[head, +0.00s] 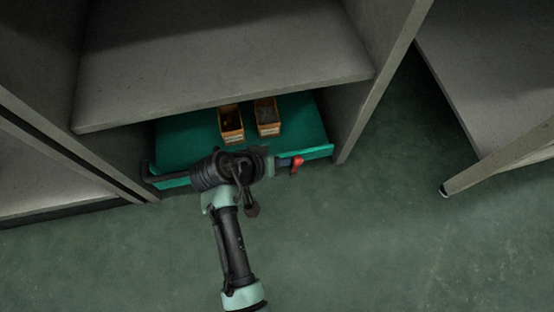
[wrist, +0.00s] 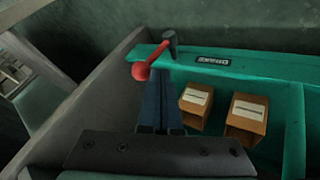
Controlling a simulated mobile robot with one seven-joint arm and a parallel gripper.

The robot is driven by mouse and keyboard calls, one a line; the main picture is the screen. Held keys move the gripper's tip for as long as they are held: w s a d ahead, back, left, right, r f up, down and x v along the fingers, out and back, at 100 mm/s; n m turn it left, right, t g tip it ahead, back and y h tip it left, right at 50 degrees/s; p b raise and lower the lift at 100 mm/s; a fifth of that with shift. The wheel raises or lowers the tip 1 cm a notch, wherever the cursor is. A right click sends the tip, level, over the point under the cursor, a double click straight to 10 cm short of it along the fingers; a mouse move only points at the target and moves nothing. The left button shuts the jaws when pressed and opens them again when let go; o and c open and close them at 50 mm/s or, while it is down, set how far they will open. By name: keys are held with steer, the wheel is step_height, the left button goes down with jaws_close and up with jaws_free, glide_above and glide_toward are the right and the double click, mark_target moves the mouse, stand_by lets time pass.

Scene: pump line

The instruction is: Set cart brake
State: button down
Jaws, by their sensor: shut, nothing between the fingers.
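A teal cart (head: 178,142) sits low inside a grey shelf bay. Its brake lever (head: 297,164) is red and stands at the right part of the cart's front edge. In the wrist view the lever (wrist: 150,60) slants from a dark pivot on the teal rim down to a round red knob. My gripper (head: 281,162) reaches in from the left, close to the lever. Its fingers (wrist: 158,88) are shut and empty, with their tips just by the knob. I cannot tell whether they touch it. My arm hides part of the cart's front.
Two small orange-brown boxes (head: 231,124) (head: 267,116) stand in the cart. A grey shelf board (head: 220,70) overhangs it, and an upright panel (head: 375,75) rises close on the right. Another grey unit (head: 490,85) stands further right. The green floor (head: 370,240) in front is clear.

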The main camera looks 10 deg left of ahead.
mark_target(296, 157)
steer(key=shift+w+d+r+p, duration=0.15)
steer(key=shift+d+p, duration=0.15)
steer(key=shift+p, duration=0.55)
steer(key=shift+d+r+y+p, duration=0.1)
steer(key=shift+d+y+p, duration=0.05)
steer(key=shift+y+p, duration=0.35)
steer(key=p, duration=0.2)
steer(key=d+y+p, duration=0.1)
steer(key=p, duration=0.1)
steer(key=d+r+g+y+p, duration=0.1)
steer(key=shift+w+d+m+p, duration=0.1)
steer(key=shift+w+m+p, duration=0.2)
steer(key=shift+p, duration=0.1)
steer(key=w+d+f+m+g+y+b, duration=0.1)
steer(key=w+d+f+g+y+b, duration=0.1)
steer(key=d+f+y, duration=0.2)
steer(key=shift+w+d+g+y, duration=0.2)
steer(key=shift+d+g+y, duration=0.2)
steer(key=shift+d+y, duration=1.3)
steer(key=shift+a, duration=0.15)
